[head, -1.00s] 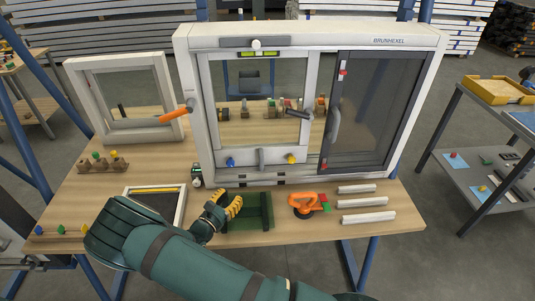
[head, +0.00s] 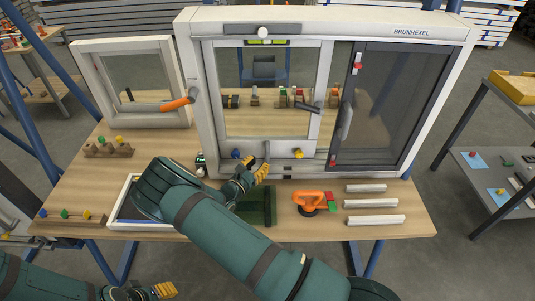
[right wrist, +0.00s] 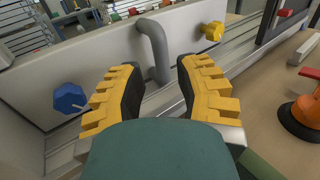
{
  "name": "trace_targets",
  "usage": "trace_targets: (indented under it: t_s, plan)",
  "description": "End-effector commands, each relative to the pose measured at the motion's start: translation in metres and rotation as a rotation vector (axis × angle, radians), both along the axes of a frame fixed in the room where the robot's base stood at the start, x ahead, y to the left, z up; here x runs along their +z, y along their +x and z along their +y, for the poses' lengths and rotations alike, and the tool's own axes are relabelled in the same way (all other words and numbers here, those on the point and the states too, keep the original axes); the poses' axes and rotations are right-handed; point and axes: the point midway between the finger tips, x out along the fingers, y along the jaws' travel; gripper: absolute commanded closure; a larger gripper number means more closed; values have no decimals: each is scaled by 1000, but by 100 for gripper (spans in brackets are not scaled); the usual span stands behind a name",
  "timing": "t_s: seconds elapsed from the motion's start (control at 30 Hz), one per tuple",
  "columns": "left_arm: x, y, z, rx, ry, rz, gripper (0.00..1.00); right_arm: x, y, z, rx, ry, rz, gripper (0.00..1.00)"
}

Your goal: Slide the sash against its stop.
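The light-framed sash (head: 230,147) stands in the left part of the white window frame (head: 196,100), glazed in the middle. Its bottom rail carries a grey bent handle (head: 266,149), a blue knob (head: 236,154) and a yellow knob (head: 298,153). In the right wrist view the handle (right wrist: 153,50) rises between and beyond my right gripper's (right wrist: 157,70) yellow-padded fingers, which are spread apart. In the head view my right gripper (head: 258,170) is at the rail just below the handle. My left gripper (head: 158,291) is low at the left, away from the window; its finger gap is unclear.
A dark mesh panel (head: 385,110) with red pieces on its edge fills the right side of the frame. An orange suction lifter (head: 310,200), green tray (head: 262,207) and white bars (head: 370,204) lie in front. A small white frame (head: 90,70) stands left.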

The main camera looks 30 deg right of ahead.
Motion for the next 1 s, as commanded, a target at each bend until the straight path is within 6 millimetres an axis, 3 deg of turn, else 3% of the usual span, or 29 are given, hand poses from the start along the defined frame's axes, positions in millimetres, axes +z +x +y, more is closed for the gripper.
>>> trace_targets:
  t_s: [0.1, 0.3, 0.77, 0.87, 0.9, 1.0]
  plan:
    - [0, 0, 0, 0, 0, 0, 53, 0, 9, -21, -2, -1, -1, 67]
    - [0, 0, 0, 0, 0, 0, 53, 0, 20, -46, -2, -1, 0, 67]
    - [0, 0, 0, 0, 0, 0, 53, 0, 25, -55, 0, -1, 0, 67]
    - [0, 0, 0, 0, 0, 0, 53, 0, 25, -55, 0, -1, 0, 96]
    - [0, 0, 0, 0, 0, 0, 53, 0, 25, -55, 0, -1, 0, 100]
    - [0, 0, 0, 0, 0, 0, 53, 0, 25, -55, 0, -1, 0, 100]
